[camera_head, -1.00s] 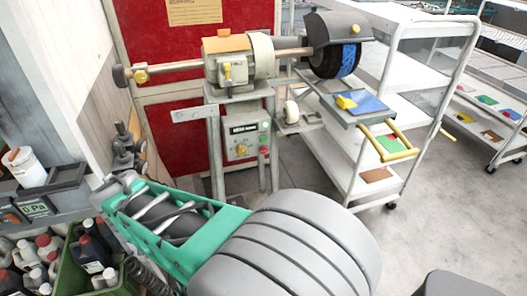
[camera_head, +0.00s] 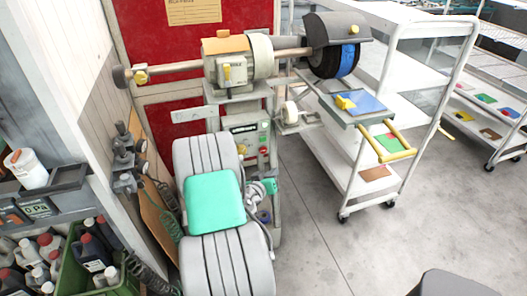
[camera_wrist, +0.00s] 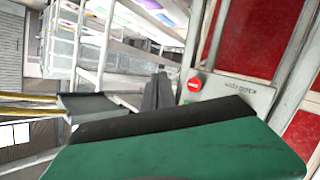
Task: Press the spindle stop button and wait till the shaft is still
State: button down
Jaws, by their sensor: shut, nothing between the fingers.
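The machine's control panel (camera_head: 247,136) is on the stand below the spindle head, partly hidden by my arm. Its red button (camera_head: 264,150) sits under a green button (camera_head: 264,139). The red button (camera_wrist: 195,84) also shows in the wrist view, on a pale panel with blurred lettering. The spindle shaft (camera_head: 295,53) runs across the top and carries a black and blue brush wheel (camera_head: 346,58); whether it turns is unclear. My gripper (camera_wrist: 160,92) is shut and empty; its dark fingers show left of the red button, apart from it in the picture.
A white trolley (camera_head: 345,182) stands right of the machine. A small tray with yellow handles (camera_head: 398,154) juts out toward me. A green crate of bottles (camera_head: 128,283) is at lower left.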

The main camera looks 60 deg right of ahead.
aim_at(263, 150)
jog(key=shift+w, duration=0.1)
jog(key=w+d+b, duration=0.2)
jog(key=w+d, duration=0.4)
dwell(0.5)
jog(key=shift+w+d, duration=0.15)
dwell(1.6)
jog(key=shift+w+d+b, duration=0.25)
jog(key=shift+b, duration=0.2)
jog(key=shift+w+d+b, duration=0.25)
jog(key=shift+d+b, duration=0.05)
jog(key=shift+b, duration=0.05)
dwell(0.6)
jog(key=shift+a, duration=0.1)
jog(key=shift+s+a, duration=0.5)
jog(key=shift+s, duration=0.05)
